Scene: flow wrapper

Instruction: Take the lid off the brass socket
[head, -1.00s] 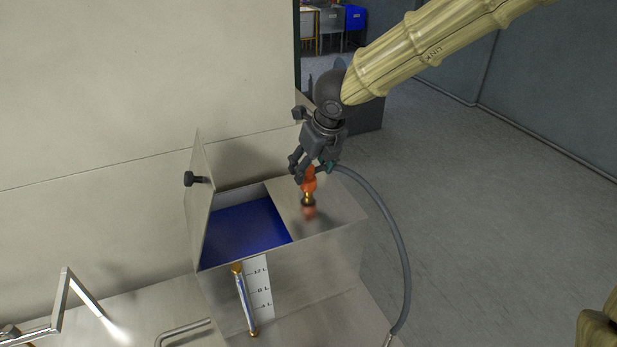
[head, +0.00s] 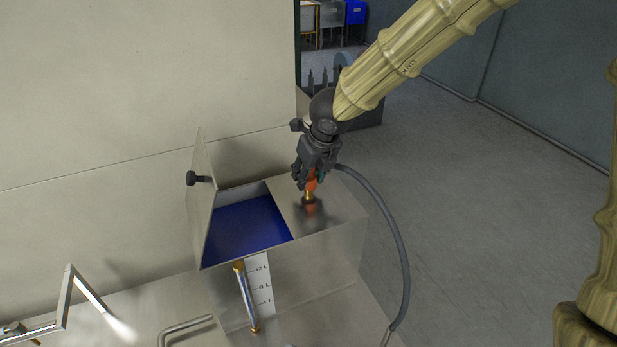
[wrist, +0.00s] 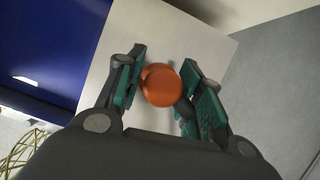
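The lid is an orange knob-like cap (head: 311,184) on the brass socket (head: 308,197), which stands on the flat top of a steel box. In the wrist view the round orange top of the lid (wrist: 161,86) lies between the teal finger pads. My gripper (head: 307,181) points down at the lid, with its fingers on either side of it. The pads are very close to the lid's sides; whether both press on it I cannot tell. The socket is hidden under the lid in the wrist view.
The steel box (head: 337,222) has an open blue-floored bay (head: 245,228) left of the socket, with a raised flap (head: 200,205) bearing a black knob. A grey hose (head: 399,255) curves down the right side. A sight tube (head: 246,298) is on the front.

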